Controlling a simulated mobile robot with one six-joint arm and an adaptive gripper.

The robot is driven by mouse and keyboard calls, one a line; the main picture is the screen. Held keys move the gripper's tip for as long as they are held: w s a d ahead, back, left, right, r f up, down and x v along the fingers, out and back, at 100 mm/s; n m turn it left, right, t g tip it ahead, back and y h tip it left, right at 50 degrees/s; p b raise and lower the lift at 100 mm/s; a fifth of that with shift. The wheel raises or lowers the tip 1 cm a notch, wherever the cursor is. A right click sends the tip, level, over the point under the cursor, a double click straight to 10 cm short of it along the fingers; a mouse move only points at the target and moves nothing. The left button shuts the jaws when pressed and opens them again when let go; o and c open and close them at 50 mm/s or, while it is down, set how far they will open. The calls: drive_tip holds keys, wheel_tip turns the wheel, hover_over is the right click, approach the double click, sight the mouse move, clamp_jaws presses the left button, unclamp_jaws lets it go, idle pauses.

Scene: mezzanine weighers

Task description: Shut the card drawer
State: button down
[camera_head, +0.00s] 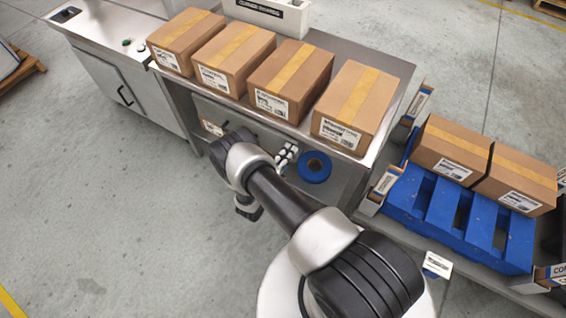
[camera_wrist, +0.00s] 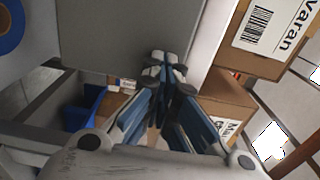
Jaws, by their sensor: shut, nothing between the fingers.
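A grey drawer-like front (camera_head: 262,138) shows under the edge of the steel bench, with a white label (camera_head: 212,128) at its left end; I take it for the card drawer. My arm hides part of it, and I cannot tell how far it stands out. My gripper (camera_head: 287,157) is shut and empty in front of the bench, just left of a blue roll. In the wrist view the shut fingertips (camera_wrist: 165,66) are in front of a plain grey panel (camera_wrist: 110,30); contact cannot be told.
Several cartons (camera_head: 290,78) stand on the steel bench (camera_head: 395,70). The blue roll (camera_head: 314,167) is below its edge. At right, a blue pallet (camera_head: 408,193) carries more cartons (camera_head: 450,150). A grey cabinet (camera_head: 125,92) adjoins at left. The floor (camera_head: 90,190) at front left is clear.

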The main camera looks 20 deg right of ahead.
drive_tip(key=shift+w+r, duration=0.1)
drive_tip(key=shift+r, duration=0.05)
drive_tip(key=p+v, duration=0.1)
drive_tip(key=v, duration=1.3)
drive_tip(key=s+d+r+m+g+y, duration=0.15)
drive_tip(key=r+m+g, duration=0.45)
drive_tip(key=r+m, duration=0.75)
drive_tip(key=s+d+r+m+g+y, duration=0.1)
drive_tip(key=d+r+m+g+y, duration=0.15)
drive_tip(key=r+m+g, duration=0.7)
drive_tip(key=s+a+r+m+t+y, duration=0.2)
drive_tip(key=s+r+m+t+y, duration=0.2)
drive_tip(key=s+r+m, duration=0.4)
drive_tip(key=s+a+r+m+t+y, duration=0.3)
drive_tip(key=s+r+m+t+y, duration=0.2)
drive_tip(key=s+r+m, duration=0.4)
drive_tip(key=shift+s+r+m+y, duration=0.25)
drive_tip(key=shift+r+m+y, duration=0.55)
drive_tip(key=shift+r+m, duration=1.4)
drive_tip(key=shift+a+r+n+t, duration=0.1)
drive_tip(key=shift+r+n+t, duration=0.15)
drive_tip(key=shift+r+n, duration=0.35)
